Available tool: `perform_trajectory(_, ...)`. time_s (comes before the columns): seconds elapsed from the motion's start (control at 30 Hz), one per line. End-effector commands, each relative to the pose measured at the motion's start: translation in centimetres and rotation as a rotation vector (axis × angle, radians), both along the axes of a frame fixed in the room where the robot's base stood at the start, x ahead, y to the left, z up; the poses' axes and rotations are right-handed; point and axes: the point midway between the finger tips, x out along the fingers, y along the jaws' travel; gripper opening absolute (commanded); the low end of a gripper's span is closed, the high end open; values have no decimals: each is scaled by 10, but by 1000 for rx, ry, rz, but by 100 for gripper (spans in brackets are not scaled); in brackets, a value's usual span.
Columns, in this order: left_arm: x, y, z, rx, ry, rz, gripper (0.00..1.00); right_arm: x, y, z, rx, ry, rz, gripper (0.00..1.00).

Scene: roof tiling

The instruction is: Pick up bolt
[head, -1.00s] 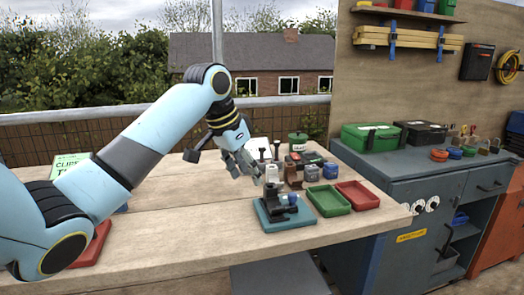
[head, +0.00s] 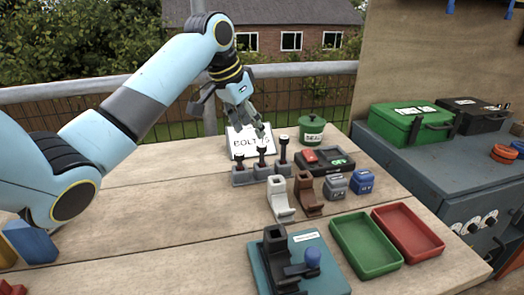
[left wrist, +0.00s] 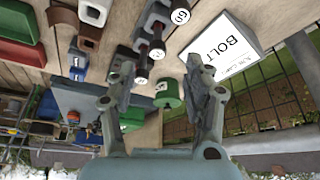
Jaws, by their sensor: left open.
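Several black bolts with pale round heads stand upright in grey holders on the bench: a left one (head: 239,168), a middle one (head: 262,158) and a right one (head: 284,150). They also show in the left wrist view, where one bolt (left wrist: 156,52) has a numbered head. My left gripper (head: 263,134) is open and empty, pointing down above and behind the bolts, in front of the BOLT sign (head: 240,144). In the left wrist view the fingers (left wrist: 160,78) are spread, with the bolts beyond them. The gripper looks apart from every bolt. My right gripper is out of view.
A green lidded pot (head: 311,132) and a dark box with red and green buttons (head: 325,165) stand close by. Nearer are white (head: 280,200) and brown (head: 308,195) pieces, blue-grey blocks, a green tray (head: 365,248), a red tray (head: 408,235) and a teal-based fixture (head: 325,270).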

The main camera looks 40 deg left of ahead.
Motion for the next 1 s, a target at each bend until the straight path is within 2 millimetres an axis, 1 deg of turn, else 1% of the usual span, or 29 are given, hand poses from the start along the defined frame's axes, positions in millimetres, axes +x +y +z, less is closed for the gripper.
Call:
perform_trajectory(0.03, 3, -2, -10, -4, 3, -1, 51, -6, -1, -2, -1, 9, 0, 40)
perform_trajectory(0.1, 7, -3, -22, -4, 4, 0, 51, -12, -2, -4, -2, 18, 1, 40)
perform_trajectory(0.2, 13, -4, -34, -4, 2, -1, 51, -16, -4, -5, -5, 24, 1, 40)
perform_trajectory(0.37, 18, -5, -44, -2, 1, -1, 51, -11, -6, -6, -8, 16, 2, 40)
perform_trajectory(0.5, 27, -8, -64, -3, 3, 1, 51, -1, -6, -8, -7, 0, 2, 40)
perform_trajectory(0.6, 32, -10, -79, -4, 3, -1, 51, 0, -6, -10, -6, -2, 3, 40)
perform_trajectory(0.7, 35, -10, -86, -2, 1, -1, 51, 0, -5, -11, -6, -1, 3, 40)
perform_trajectory(0.93, 36, -10, -87, -1, 0, -1, 51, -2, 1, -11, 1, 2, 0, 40)
perform_trajectory(0.97, 36, -10, -87, -1, 0, -1, 48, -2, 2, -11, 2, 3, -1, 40)
perform_trajectory(1.0, 36, -10, -87, -1, 0, -1, 43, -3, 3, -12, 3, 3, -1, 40)
